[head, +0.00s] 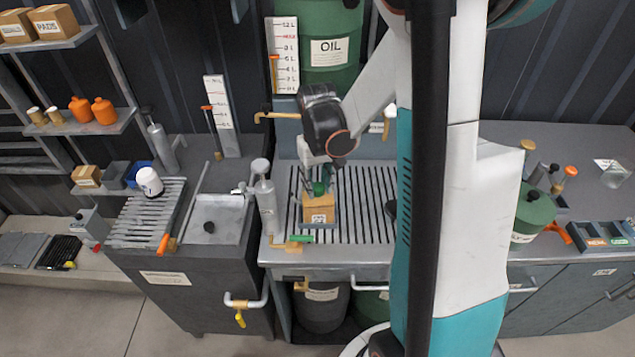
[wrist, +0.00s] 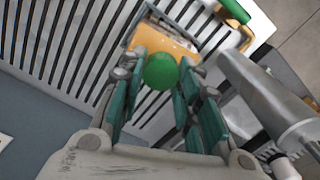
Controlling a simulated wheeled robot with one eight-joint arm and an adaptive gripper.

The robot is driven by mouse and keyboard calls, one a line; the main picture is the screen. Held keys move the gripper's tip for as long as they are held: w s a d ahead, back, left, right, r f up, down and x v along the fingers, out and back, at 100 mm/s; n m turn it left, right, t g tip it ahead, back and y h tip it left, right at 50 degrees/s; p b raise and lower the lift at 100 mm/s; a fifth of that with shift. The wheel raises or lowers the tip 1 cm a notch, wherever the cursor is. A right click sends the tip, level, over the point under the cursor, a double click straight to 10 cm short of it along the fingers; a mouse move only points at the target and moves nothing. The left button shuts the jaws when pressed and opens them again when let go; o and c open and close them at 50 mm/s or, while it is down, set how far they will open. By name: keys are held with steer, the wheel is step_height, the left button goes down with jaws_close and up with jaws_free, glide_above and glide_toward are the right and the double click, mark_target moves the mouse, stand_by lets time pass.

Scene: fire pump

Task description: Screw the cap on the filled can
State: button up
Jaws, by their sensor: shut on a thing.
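A green rounded cap (head: 319,188) is held between the fingers of my gripper (head: 321,182). In the wrist view the cap (wrist: 161,71) sits between the finger ends of my gripper (wrist: 160,80). A yellow-orange can (head: 317,213) with a white label stands upright on the slatted grate, directly below the gripper. Its top also shows just beyond the cap in the wrist view (wrist: 178,45). The cap hides the can's opening, so I cannot tell whether the cap is seated on it.
A grey cylinder (head: 267,208) with a nozzle stands close left of the can. A green-handled brass tap (head: 296,240) is at the grate's front edge. The slatted grate (head: 365,220) is bare to the right. A green oil drum (head: 331,45) stands behind.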

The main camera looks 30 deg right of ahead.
steer(key=shift+f, duration=0.1)
stand_by(0.3)
steer(key=shift+m+b, duration=0.35)
steer(key=shift+m, duration=0.45)
steer(key=m, duration=0.3)
steer(key=shift+m+b, duration=0.3)
steer(key=m, duration=0.4)
steer(key=shift+s+d+b, duration=0.1)
steer(key=shift+b, duration=0.2)
steer(key=shift+m, duration=0.8)
steer(key=m, duration=0.3)
steer(key=shift+b, duration=0.35)
